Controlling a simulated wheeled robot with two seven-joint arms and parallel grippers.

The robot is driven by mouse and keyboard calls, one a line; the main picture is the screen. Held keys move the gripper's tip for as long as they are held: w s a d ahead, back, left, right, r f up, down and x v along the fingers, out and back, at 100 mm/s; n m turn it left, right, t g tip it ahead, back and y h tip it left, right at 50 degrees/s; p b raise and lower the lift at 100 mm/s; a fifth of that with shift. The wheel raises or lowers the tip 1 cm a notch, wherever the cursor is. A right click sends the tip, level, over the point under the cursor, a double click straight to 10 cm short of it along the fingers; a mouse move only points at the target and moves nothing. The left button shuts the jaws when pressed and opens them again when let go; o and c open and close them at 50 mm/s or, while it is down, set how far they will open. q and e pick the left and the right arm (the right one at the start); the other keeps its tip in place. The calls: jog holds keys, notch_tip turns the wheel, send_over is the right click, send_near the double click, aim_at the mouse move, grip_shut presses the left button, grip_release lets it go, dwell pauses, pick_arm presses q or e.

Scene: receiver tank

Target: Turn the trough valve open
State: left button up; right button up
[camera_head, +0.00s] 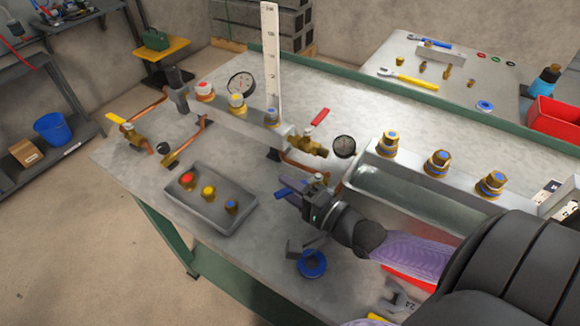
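My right gripper (312,200) reaches in from the lower right over the metal bench. A blue lever (283,191) shows at the left side of its fingers. The valve body under that lever is mostly hidden by the gripper. I cannot tell if the fingers touch the lever or are shut on it. Just to the right lies a long glass-fronted trough (400,190) with brass fittings on top. Another brass valve (308,146) with a red lever (320,117) stands behind the gripper. A brass valve with a yellow lever (116,119) stands at the bench's left. My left gripper is out of view.
A grey tray (212,212) holds red-, yellow- and blue-topped brass fittings left of the gripper. A blue tape roll (312,264) lies in front. A black round gauge (344,147) and a tall white scale (271,60) stand behind. The bench's front left is bare.

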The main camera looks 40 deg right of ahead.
jog(key=p+v, duration=0.2)
jog(key=v, duration=0.7)
jog(key=shift+s+d, duration=0.1)
jog(key=shift+s, duration=0.35)
